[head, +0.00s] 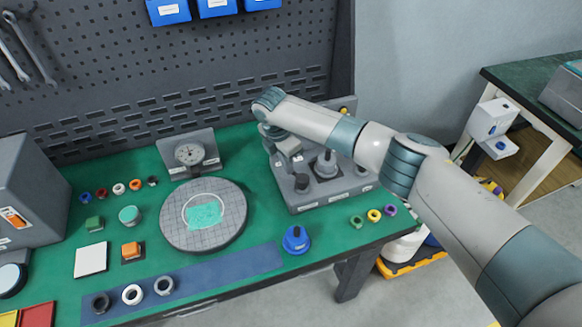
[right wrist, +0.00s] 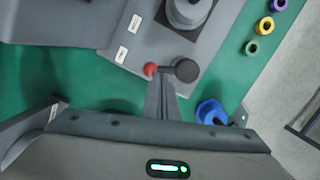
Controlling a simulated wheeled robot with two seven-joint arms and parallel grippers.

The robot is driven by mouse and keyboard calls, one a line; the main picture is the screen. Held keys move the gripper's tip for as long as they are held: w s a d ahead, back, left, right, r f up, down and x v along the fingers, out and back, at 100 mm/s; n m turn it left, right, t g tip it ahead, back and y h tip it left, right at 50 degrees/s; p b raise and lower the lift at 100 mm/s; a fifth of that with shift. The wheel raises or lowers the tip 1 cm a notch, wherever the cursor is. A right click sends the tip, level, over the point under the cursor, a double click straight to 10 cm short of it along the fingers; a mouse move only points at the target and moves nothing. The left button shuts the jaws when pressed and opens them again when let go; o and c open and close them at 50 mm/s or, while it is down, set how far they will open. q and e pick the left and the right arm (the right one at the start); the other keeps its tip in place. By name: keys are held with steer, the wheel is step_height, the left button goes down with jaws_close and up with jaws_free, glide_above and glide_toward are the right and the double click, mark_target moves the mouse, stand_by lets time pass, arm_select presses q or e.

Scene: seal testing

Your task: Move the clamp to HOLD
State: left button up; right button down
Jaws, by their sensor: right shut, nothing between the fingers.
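The seal test fixture (head: 338,192) is a grey block on the green bench, with a round stepped post (head: 326,162) on top. In the right wrist view, a small red ball knob (right wrist: 150,69) and a dark round knob (right wrist: 187,70) sit near its edge; I cannot tell which belongs to the clamp. Two white labels (right wrist: 135,23) (right wrist: 121,54) lie beside them, too small to read. My right gripper (right wrist: 163,88) is shut and empty, its fingertips beside the red knob and the dark knob; contact is unclear. In the head view my right wrist partly hides the fixture. My left gripper is out of view.
A round grey plate (head: 175,225) with a teal patch lies left of the fixture. A dial gauge (head: 189,153) stands behind it. A blue knobbed piece (head: 296,239) stands at the front. Several coloured rings (head: 374,215) lie by the right bench edge. A pegboard rises behind.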

steer(key=shift+w+d+f+m+b, duration=0.1)
steer(key=shift+w+m+b, duration=0.15)
steer(key=shift+m, duration=0.3)
steer(key=shift+w+d+f+m+b, duration=0.1)
steer(key=shift+w+m+b, duration=0.1)
steer(key=shift+m, duration=0.35)
steer(key=m, duration=0.2)
steer(key=w+d+m+g+b, duration=0.1)
steer(key=m, duration=0.1)
steer(key=shift+w+d+r+h, duration=0.1)
steer(key=shift+d+h, duration=0.1)
steer(key=shift+h, duration=0.1)
steer(key=shift+w+d+m, duration=0.1)
steer(key=shift+d+m, duration=0.1)
steer(key=shift+m, duration=0.4)
steer(key=shift+w+d+r, duration=0.1)
steer(key=shift+w+d, duration=0.1)
steer(key=shift+d, duration=0.4)
steer(key=shift+w+r+p, duration=0.1)
steer(key=shift+p, duration=0.2)
